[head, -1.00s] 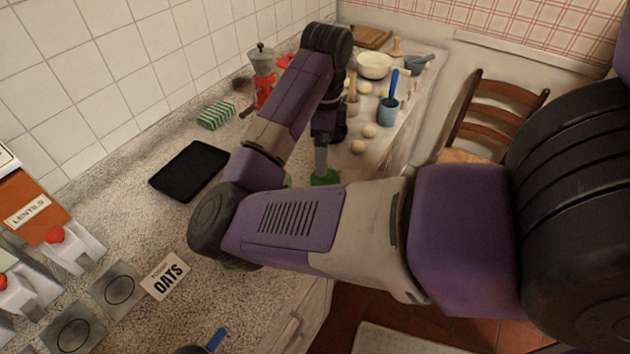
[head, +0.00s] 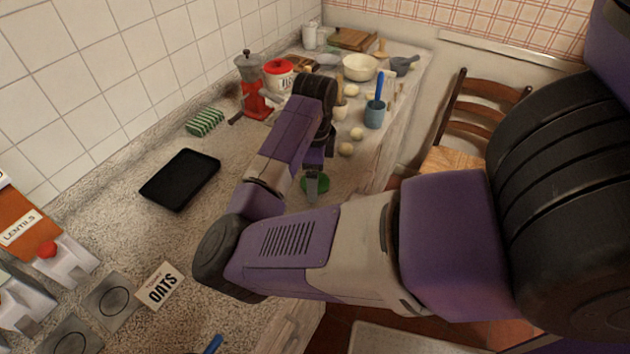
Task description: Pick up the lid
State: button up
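A green round, flat thing (head: 325,184), which looks like a lid, lies on the speckled counter near its front edge. My gripper (head: 312,190) points down at it, and its grey fingers overlap it in the picture. My arm link hides part of the near side. I cannot tell whether the fingers touch it or are open or shut. A canister with a red lid (head: 277,66) stands farther back, away from my gripper.
A red grinder (head: 255,100) and a striped green sponge (head: 205,122) stand near the wall. A black tray (head: 180,180) lies on clear counter to the left. A blue cup (head: 374,115) and several pale balls (head: 346,149) are beyond my gripper.

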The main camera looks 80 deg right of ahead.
jog(key=c, duration=1.4)
jog(key=shift+r, duration=0.1)
